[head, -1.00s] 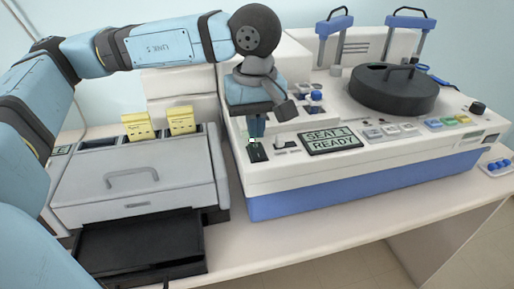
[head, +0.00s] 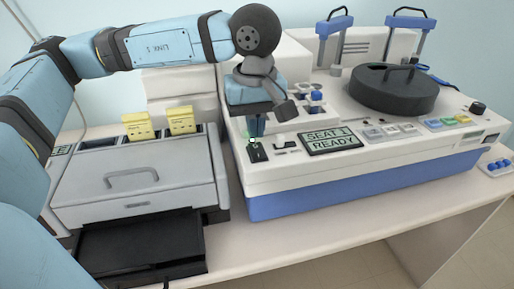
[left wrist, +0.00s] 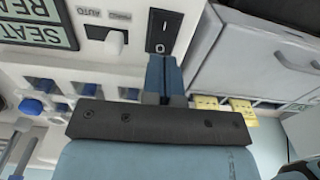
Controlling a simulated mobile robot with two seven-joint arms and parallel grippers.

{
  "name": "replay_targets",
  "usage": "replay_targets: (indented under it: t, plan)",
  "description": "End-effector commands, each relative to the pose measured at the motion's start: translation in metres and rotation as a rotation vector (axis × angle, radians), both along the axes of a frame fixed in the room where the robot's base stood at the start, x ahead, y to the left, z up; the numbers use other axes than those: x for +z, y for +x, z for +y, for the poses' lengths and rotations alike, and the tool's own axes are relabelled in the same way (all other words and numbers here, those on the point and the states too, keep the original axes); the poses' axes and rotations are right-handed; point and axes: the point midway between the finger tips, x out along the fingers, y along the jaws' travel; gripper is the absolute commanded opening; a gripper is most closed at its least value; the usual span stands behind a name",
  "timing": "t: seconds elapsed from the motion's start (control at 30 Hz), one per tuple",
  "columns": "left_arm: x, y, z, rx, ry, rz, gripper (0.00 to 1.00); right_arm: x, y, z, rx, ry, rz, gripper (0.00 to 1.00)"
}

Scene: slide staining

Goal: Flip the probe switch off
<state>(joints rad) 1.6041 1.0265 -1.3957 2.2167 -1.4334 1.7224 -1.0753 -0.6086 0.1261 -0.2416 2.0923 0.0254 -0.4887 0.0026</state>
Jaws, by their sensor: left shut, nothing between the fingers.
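A small black rocker switch (head: 257,152) sits on the front left of the white machine's panel, left of the display that reads SEAT 1 READY (head: 333,141). It also shows in the left wrist view (left wrist: 163,30), with white marks on its face. My left gripper (head: 256,134) is shut and empty, pointing down just behind the switch. In the left wrist view its blue fingertips (left wrist: 162,58) are together at the switch's edge. I cannot tell whether they touch it. My right gripper is not in view.
Blue-capped parts (head: 316,96) and a dark round lid (head: 393,91) are on the machine.

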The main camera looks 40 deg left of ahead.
Motion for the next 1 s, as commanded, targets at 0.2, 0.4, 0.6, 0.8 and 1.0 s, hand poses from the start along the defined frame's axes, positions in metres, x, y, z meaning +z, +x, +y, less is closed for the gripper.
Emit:
replay_targets:
  t: [0.2, 0.4, 0.6, 0.8, 1.0]
  plan:
    - [-0.002, 0.000, 0.000, 0.000, 0.000, 0.000, 0.00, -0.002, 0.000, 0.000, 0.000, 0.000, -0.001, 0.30]
    - [-0.005, 0.000, 0.000, 0.000, 0.000, 0.000, 0.00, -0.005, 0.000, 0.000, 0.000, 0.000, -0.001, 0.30]
    - [-0.008, 0.000, 0.000, 0.000, 0.000, 0.000, 0.00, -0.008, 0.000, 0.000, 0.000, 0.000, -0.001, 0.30]
    - [-0.011, 0.000, 0.000, 0.000, 0.000, 0.000, 0.00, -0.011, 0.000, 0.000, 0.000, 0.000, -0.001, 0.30]
    - [-0.014, 0.000, 0.000, 0.000, 0.000, 0.000, 0.00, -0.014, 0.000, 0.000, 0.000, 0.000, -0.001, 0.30]
